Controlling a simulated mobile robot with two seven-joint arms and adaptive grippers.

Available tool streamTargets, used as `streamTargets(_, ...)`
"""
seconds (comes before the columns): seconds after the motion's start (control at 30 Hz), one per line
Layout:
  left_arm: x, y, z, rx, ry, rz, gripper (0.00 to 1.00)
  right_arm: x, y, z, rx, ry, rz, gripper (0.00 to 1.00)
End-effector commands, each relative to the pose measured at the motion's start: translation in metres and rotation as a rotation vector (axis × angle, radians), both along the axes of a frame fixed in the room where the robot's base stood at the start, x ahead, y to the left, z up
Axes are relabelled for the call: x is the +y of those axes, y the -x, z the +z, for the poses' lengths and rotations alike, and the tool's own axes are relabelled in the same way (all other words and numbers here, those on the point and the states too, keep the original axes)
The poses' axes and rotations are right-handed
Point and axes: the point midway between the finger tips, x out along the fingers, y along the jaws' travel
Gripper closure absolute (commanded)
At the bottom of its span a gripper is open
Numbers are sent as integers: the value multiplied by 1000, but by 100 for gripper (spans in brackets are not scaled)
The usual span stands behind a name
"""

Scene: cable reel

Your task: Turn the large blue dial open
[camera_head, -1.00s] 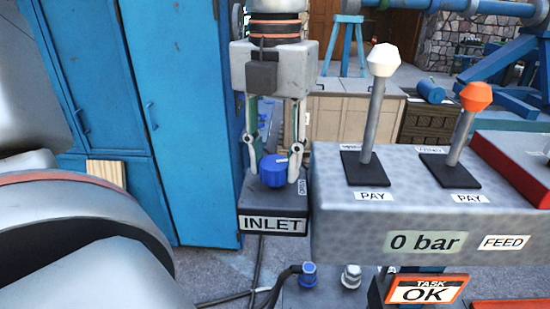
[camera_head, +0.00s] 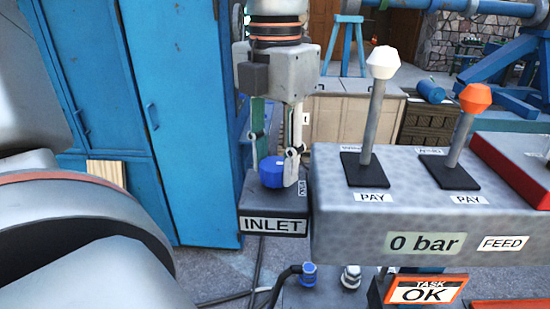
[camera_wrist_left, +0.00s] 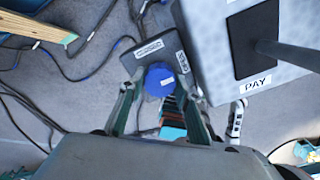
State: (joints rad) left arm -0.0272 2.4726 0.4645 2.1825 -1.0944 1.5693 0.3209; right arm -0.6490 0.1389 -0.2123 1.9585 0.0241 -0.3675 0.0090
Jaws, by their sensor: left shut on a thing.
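The large blue dial (camera_head: 271,171) sits on top of the dark box labelled INLET (camera_head: 273,226), left of the grey control console. My left gripper (camera_head: 276,168) points straight down over it, with one finger on each side, shut on the dial. In the left wrist view the dial (camera_wrist_left: 160,80) lies between the two fingers, with a white mark on its right side. A small label on the box top is partly hidden by a finger. My right gripper is not in view.
The grey console (camera_head: 337,222) stands close to the right, with white-knobbed (camera_head: 384,62) and orange-knobbed (camera_head: 475,98) levers. It reads 0 bar. A blue cabinet (camera_head: 190,110) stands behind left. Cables lie on the floor.

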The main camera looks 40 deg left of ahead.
Motion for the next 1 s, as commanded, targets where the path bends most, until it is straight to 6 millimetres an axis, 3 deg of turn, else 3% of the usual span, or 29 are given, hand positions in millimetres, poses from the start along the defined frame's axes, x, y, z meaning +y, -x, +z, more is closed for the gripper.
streamTargets(0.1,0,0,0,-2,0,-3,89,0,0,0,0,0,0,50)
streamTargets(0.13,0,0,0,-1,0,-3,59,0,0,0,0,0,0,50)
streamTargets(0.17,0,0,0,-2,0,-3,52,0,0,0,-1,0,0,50)
streamTargets(0.2,0,0,0,-1,0,-3,50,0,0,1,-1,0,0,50)
streamTargets(0.63,0,-1,8,-2,-1,0,50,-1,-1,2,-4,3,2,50)
streamTargets(1.0,0,-1,78,-5,-1,2,50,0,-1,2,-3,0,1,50)
